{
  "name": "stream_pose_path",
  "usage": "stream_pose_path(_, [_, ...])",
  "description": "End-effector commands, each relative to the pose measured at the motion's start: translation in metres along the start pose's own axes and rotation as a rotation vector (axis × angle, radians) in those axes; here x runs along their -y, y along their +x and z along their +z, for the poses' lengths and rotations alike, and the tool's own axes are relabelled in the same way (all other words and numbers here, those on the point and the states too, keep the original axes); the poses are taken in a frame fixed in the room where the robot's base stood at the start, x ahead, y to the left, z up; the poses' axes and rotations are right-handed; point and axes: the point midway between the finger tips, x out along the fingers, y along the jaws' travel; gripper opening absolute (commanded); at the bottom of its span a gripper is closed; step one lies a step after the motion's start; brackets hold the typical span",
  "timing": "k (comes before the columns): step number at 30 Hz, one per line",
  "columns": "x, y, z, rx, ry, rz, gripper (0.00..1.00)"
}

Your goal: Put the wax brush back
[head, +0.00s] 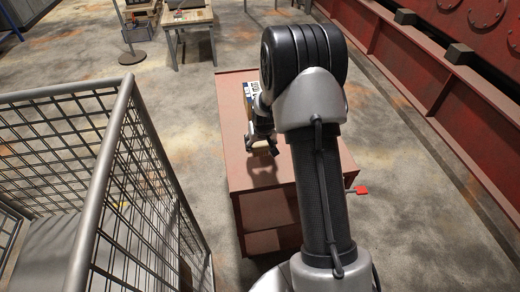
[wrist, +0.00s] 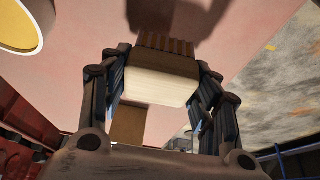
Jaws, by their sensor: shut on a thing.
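The wax brush (wrist: 155,85) has a cream block and brown bristles. In the wrist view it sits between the two fingers of my gripper (wrist: 160,70), which is shut on it. The bristles point toward the top of the picture, where a dark shadow lies on the pinkish surface. In the head view my gripper (head: 262,146) is over the red-brown cabinet top (head: 235,170), left of my arm. The brush's place is not identifiable in either view.
A brown block (wrist: 128,123) shows beyond the fingers. A wire-mesh cage (head: 100,170) stands left of the cabinet. Red machinery (head: 440,75) runs along the right. A wooden table (head: 188,17) stands behind.

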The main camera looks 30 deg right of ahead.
Motion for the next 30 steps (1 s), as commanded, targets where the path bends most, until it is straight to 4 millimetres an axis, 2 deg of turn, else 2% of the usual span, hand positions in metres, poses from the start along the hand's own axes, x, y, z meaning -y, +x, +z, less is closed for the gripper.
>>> stream_pose_path(1, [0.0,0.011,0.005,0.003,0.0,0.0,0.3])
stream_pose_path(4, [0.0,0.023,0.01,0.002,0.0,0.0,0.3])
stream_pose_path(16, [0.0,0.028,0.012,0.0,0.0,0.0,0.3])
stream_pose_path(17, [0.0,0.029,0.012,0.001,0.0,0.0,0.57])
stream_pose_path(25, [0.0,0.027,0.011,0.001,0.0,0.0,0.75])
stream_pose_path(30, [0.0,0.027,0.011,0.001,0.0,0.0,0.76])
